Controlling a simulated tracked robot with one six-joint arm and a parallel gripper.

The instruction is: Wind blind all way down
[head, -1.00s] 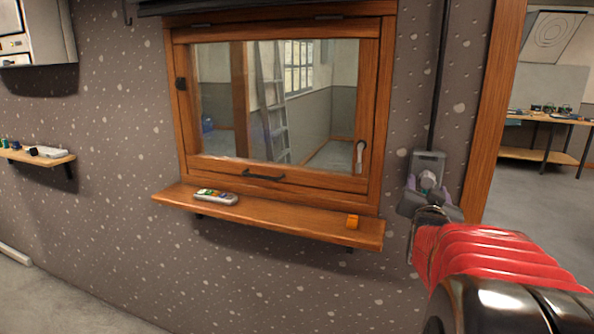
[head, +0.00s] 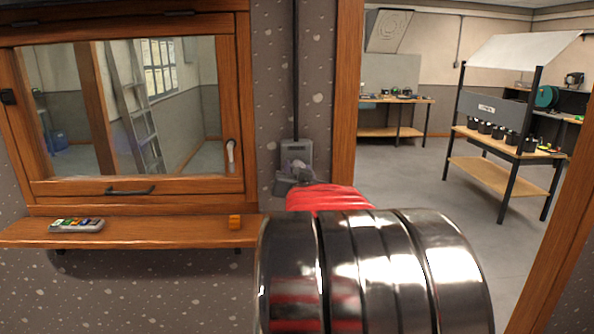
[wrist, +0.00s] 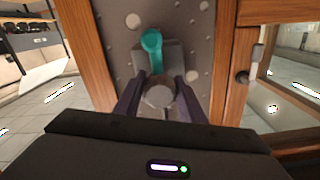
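The blind's winder (head: 297,157) is a grey box on the wall between the window and the doorway, with a dark rod running up from it. In the wrist view it carries a teal crank arm (wrist: 152,45) and a round grey knob (wrist: 159,94). My gripper (wrist: 159,84) has one dark finger on each side of the knob. I cannot tell whether the fingers press on it. In the head view my gripper (head: 290,180) is at the winder's lower part, partly hidden by my red and chrome arm. The blind's lower edge is not clearly visible; the window glass (head: 150,100) is uncovered.
The wooden door frame (head: 345,90) stands close to the right of the winder. Open floor (head: 410,175) and workbenches show beyond the doorway.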

